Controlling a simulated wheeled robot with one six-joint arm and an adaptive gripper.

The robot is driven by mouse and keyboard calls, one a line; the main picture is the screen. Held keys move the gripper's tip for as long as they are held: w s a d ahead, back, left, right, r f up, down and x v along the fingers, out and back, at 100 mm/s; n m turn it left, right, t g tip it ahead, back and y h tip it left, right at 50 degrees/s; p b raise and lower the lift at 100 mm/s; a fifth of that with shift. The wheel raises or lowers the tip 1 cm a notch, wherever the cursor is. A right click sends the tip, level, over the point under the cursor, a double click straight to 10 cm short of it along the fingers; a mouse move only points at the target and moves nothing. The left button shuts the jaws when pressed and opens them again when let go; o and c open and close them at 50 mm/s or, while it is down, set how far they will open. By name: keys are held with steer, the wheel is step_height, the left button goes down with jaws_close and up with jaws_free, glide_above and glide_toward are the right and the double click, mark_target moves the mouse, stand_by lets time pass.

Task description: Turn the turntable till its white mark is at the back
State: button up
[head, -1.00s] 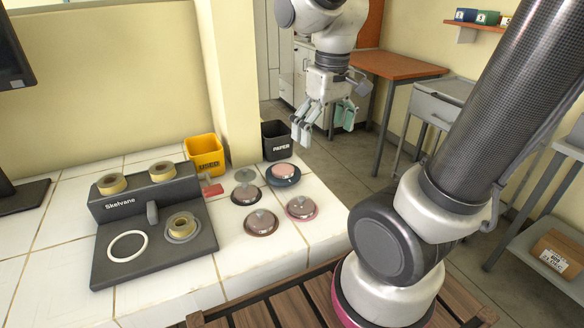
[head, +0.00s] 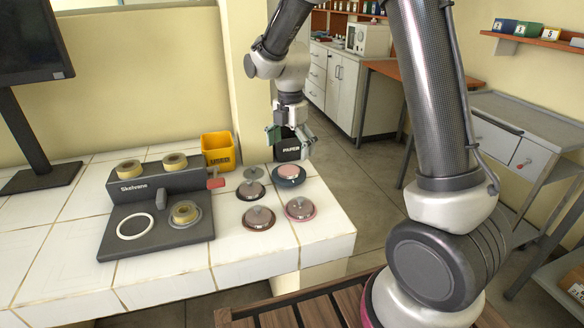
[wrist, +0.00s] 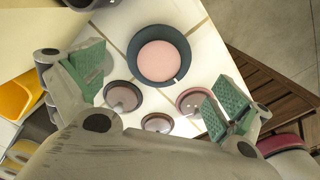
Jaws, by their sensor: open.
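The turntable (head: 289,175) is a dark blue-grey round base with a pink disc on top, at the back right of the white tiled bench. It also shows in the wrist view (wrist: 160,62), where a small white mark sits on its lower right edge, on the side toward the other round dishes. I cannot make out the mark in the head view. My gripper (head: 290,136) is above and just behind the turntable, apart from it. In the wrist view its green-padded fingers (wrist: 158,95) are spread wide with nothing between them.
Several lidded round dishes (head: 258,218) stand close in front of the turntable. A black PAPER bin (head: 288,152) is right behind it and a yellow bin (head: 218,151) is at back left. A dark Skelvane device (head: 155,240) fills the left bench. The bench's right edge is close.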

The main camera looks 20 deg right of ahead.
mark_target(291, 168)
step_height(291, 168, down, 7)
steer(key=shift+r, duration=0.2)
steer(key=shift+c, duration=0.4)
steer(key=shift+s, duration=0.1)
steer(key=c, duration=1)
steer(key=shift+c, duration=0.2)
